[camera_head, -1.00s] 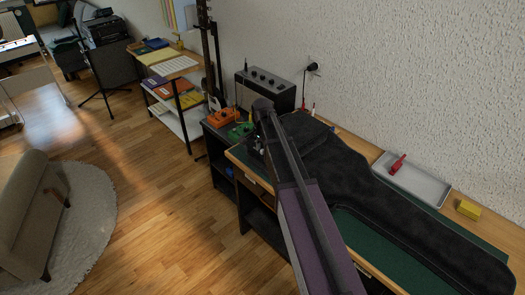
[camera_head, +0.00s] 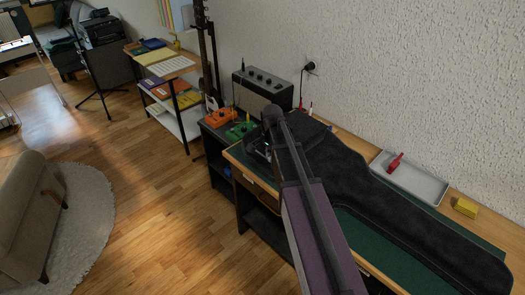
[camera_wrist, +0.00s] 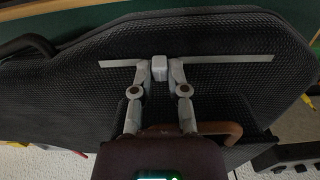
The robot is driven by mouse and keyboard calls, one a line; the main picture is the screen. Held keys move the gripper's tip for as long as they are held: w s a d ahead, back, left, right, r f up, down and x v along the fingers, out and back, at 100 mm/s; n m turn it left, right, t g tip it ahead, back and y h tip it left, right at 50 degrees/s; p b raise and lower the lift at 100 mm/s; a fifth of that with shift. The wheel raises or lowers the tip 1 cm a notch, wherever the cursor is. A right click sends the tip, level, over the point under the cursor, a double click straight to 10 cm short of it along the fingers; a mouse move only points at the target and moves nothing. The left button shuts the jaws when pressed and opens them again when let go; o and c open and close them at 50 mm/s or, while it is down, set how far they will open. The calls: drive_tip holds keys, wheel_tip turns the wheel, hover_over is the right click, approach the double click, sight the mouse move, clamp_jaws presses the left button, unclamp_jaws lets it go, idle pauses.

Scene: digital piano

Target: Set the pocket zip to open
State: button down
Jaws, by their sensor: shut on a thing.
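The black gig bag (camera_head: 400,205) lies on the workbench; its dark ribbed fabric fills much of the wrist view (camera_wrist: 75,95). A pale grey zip track (camera_wrist: 225,60) runs left to right across its pocket. The light grey zip pull (camera_wrist: 159,70) sits on the track, left of its middle. My gripper (camera_wrist: 160,75) has a fingertip on each side of the pull and is shut on it. In the head view my arm reaches over the bag's far-left end and hides the pull and track.
A grey tray (camera_head: 431,186) with a red item (camera_head: 395,163) and a yellow block (camera_head: 466,207) lie along the wall side. An amplifier (camera_head: 262,92) and orange (camera_head: 217,117) and green (camera_head: 240,131) boxes stand beyond the bag's far end. Open floor (camera_head: 165,225) lies left.

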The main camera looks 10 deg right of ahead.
drive_tip(key=s+d, duration=0.1)
drive_tip(key=s, duration=0.2)
drive_tip(key=s+d, duration=0.1)
drive_tip(key=shift+s+d, duration=0.3)
drive_tip(key=shift+s, duration=0.1)
drive_tip(key=c, duration=0.6)
unclamp_jaws()
drive_tip(key=shift+c, duration=0.2)
drive_tip(key=shift+w, duration=0.1)
